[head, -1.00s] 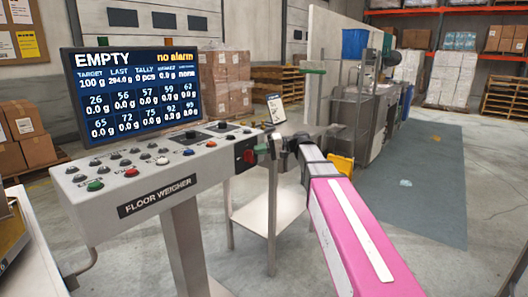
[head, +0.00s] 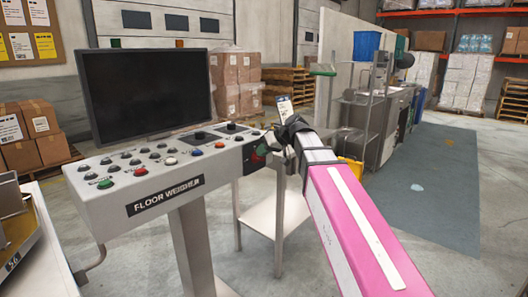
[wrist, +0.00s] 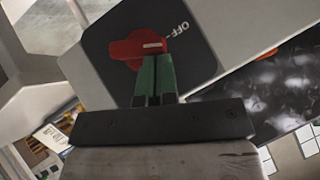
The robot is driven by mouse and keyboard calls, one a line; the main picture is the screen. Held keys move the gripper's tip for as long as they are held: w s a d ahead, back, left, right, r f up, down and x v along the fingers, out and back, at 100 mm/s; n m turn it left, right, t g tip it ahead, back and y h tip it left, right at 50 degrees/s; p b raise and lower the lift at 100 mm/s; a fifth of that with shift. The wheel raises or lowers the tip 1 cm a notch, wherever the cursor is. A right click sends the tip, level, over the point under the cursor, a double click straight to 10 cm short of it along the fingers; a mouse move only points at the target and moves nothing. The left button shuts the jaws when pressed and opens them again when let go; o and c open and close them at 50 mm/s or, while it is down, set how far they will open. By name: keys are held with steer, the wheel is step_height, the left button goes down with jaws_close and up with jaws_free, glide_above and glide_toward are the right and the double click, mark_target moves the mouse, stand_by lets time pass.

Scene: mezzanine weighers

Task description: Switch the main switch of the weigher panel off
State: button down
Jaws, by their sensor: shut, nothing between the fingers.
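The weigher panel (head: 165,175), labelled FLOOR WEIGHER, stands at the left in the head view, its screen (head: 145,92) dark. Its main switch is a red rotary knob (wrist: 130,50) on a black plate (wrist: 195,65), on the panel's right end. In the wrist view the knob's white mark lies toward the right, on the side of the printed OFF. My gripper's green fingers (wrist: 155,76) are shut and empty; their tips overlap the knob's lower right edge and seem to touch it. In the head view my gripper (head: 265,148) and wrist partly hide the switch.
Several push buttons (head: 140,171) line the panel's sloped top. Open floor lies to the right, with a sink unit (head: 375,125) beyond.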

steer(key=shift+s+a+f+n+t+h, duration=0.15)
steer(key=shift+s+a+n+t+h, duration=0.2)
steer(key=shift+t+h, duration=0.2)
steer(key=shift+s+a+f+n+t+h, duration=0.15)
steer(key=shift+s+n+t+h, duration=0.1)
steer(key=shift+n+t+h, duration=0.25)
steer(key=shift+s, duration=0.1)
steer(key=shift+a, duration=0.1)
steer(key=shift+r, duration=0.4)
steer(key=a+r+v, duration=0.1)
steer(key=v, duration=1.1)
steer(key=shift+a+r, duration=0.2)
steer(key=shift+r, duration=0.15)
